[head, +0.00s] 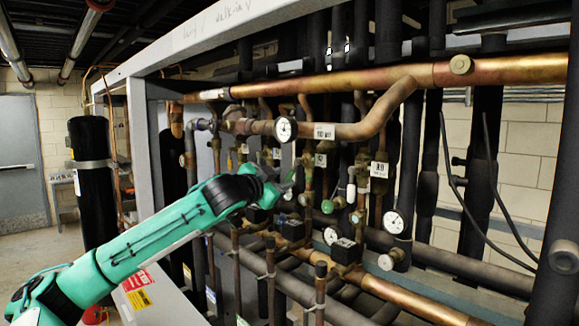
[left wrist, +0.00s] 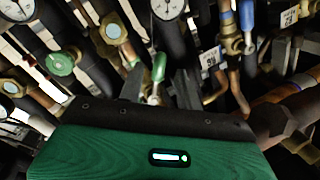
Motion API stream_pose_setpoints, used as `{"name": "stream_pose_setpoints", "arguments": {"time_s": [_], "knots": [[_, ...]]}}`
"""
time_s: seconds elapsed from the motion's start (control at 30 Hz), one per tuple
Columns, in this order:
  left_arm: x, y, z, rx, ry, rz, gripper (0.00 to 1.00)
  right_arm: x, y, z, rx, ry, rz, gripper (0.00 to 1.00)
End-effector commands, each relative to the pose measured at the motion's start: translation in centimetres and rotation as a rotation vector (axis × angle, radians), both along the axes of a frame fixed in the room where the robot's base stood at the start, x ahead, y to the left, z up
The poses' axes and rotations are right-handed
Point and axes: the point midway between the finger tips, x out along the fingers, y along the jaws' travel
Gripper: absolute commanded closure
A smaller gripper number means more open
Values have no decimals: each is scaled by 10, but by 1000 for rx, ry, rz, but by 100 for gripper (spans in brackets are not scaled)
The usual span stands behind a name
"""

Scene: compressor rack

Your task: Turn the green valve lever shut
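The green valve lever (left wrist: 159,67) shows in the left wrist view, upright on a brass valve, just ahead of my left gripper (left wrist: 158,88). One dark finger is on each side of the lever with a gap between them, so the gripper looks open. I cannot tell whether either finger touches the lever. In the head view my left gripper (head: 279,183) reaches in from the left to the pipes, and the lever's green handle (head: 289,186) shows small at its tip. My right gripper is in neither view.
A green round knob (left wrist: 61,63) sits left of the lever, and a blue lever (left wrist: 247,16) to its right. Gauges (head: 285,128), copper pipes (head: 400,78) and black insulated pipes crowd the rack. A grey frame post (head: 142,145) stands left of the gripper. Open floor lies far left.

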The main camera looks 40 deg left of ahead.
Motion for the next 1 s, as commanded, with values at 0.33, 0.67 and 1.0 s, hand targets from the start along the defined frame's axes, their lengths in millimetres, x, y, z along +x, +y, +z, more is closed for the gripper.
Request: {"name": "stream_pose_setpoints", "arguments": {"time_s": [0.33, 0.67, 1.0], "knots": [[35, 5, 2, -2, 0, -1, 65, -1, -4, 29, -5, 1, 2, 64], [42, 6, 0, 2, 0, 0, 65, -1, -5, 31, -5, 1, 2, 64], [42, 5, 0, 2, 1, -1, 100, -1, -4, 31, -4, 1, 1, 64]]}}
